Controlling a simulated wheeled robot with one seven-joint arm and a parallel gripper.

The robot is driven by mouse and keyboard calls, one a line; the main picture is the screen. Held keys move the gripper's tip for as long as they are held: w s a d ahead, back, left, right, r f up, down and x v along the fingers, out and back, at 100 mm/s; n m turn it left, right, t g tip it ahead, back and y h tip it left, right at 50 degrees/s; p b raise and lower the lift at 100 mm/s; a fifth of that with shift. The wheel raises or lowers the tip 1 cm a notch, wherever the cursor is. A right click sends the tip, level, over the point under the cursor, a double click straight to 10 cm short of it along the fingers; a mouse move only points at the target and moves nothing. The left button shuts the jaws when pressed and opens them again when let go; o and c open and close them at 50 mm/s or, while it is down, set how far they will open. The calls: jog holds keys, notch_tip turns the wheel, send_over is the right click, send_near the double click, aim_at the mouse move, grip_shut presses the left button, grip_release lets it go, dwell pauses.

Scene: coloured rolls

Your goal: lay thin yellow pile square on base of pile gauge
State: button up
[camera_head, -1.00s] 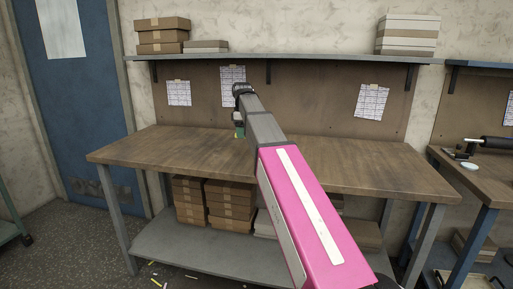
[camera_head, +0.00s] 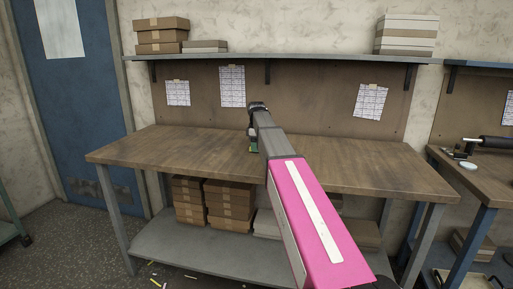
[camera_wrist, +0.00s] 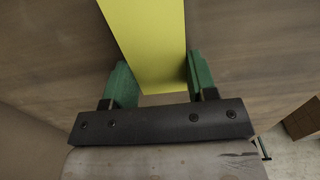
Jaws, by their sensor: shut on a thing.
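My gripper (camera_wrist: 158,74) has its green fingers on either side of a flat yellow pile square (camera_wrist: 150,35) and is shut on it. The square reaches past the top edge of the wrist view, so its far end is cut off. In the head view my gripper (camera_head: 253,146) hangs over the middle of the wooden workbench (camera_head: 170,150), mostly hidden behind my arm. I cannot make out the pile gauge or its base in either view.
A shelf (camera_head: 300,59) with boxes (camera_head: 163,36) runs above the bench. More cardboard boxes (camera_head: 230,205) stand on the lower shelf. A second bench (camera_head: 480,180) with a dark roller (camera_head: 497,143) is at the right. The bench top left and right of my arm looks bare.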

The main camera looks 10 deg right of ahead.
jog(key=shift+f, duration=0.25)
jog(key=o, duration=0.8)
jog(key=shift+f, duration=0.1)
jog(key=shift+o, duration=0.2)
